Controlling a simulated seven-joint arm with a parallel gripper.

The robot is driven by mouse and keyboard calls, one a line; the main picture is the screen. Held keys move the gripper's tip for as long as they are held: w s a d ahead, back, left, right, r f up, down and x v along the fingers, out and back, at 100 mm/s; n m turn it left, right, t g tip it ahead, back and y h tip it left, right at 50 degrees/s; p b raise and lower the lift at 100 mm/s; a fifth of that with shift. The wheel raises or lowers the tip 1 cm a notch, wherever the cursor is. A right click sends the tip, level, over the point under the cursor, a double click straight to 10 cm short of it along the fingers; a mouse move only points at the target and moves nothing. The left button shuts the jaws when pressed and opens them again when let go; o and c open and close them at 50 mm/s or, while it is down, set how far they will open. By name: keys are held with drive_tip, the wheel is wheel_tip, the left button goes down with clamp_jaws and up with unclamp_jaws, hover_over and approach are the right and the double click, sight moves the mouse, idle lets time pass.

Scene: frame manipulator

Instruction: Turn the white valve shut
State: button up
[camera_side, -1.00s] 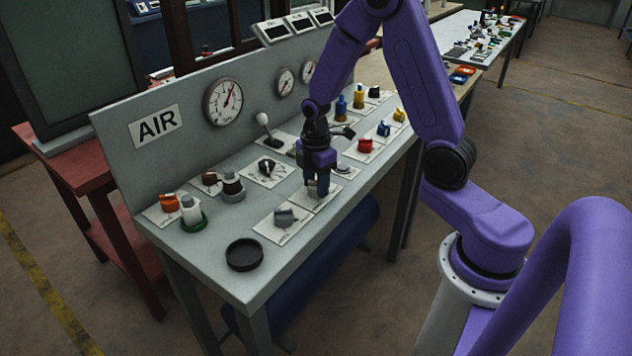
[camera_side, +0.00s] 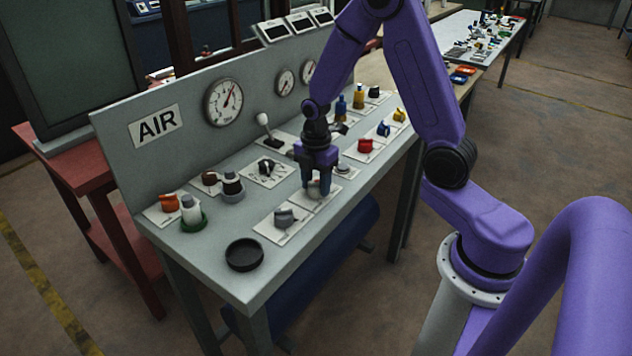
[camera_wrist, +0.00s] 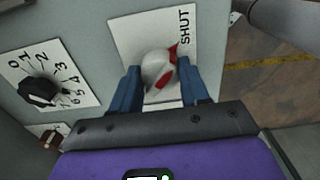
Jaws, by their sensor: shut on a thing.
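The white valve (camera_wrist: 153,66) is a rounded white knob with red marks on its right and lower sides. It sits on a white plate (camera_wrist: 150,27) with the word SHUT at the plate's upper right in the wrist view. My gripper (camera_wrist: 160,84) has a blue finger on each side of the valve and is shut on it. In the side view my gripper (camera_side: 318,190) points down at the plate, and its fingers hide much of the valve (camera_side: 316,187). I cannot tell exactly where the valve's mark points.
A grey knob (camera_side: 284,217) on its own plate stands close in front-left. A black numbered dial (camera_wrist: 38,91) is left in the wrist view. A red knob (camera_side: 365,146) stands to the right. A black dish (camera_side: 244,254) lies near the front edge; bench around it is clear.

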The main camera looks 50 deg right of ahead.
sight(316, 187)
drive_tip(key=o, duration=1.1)
drive_tip(key=shift+c, duration=0.2)
drive_tip(key=shift+r, duration=0.1)
wheel_tip(316, 187, up, 17)
drive_tip(key=shift+r, duration=0.15)
drive_tip(key=shift+a, duration=0.1)
drive_tip(key=s+a+f+m, duration=0.2)
drive_tip(key=s+a+m, duration=0.1)
drive_tip(key=s+a, duration=0.7)
drive_tip(key=s+a+f+m, duration=0.1)
drive_tip(key=s+f+m, duration=0.1)
drive_tip(key=s, duration=1.2)
drive_tip(key=shift+s+f+m, duration=0.15)
drive_tip(key=shift+s+m, duration=0.15)
drive_tip(key=shift+s, duration=0.05)
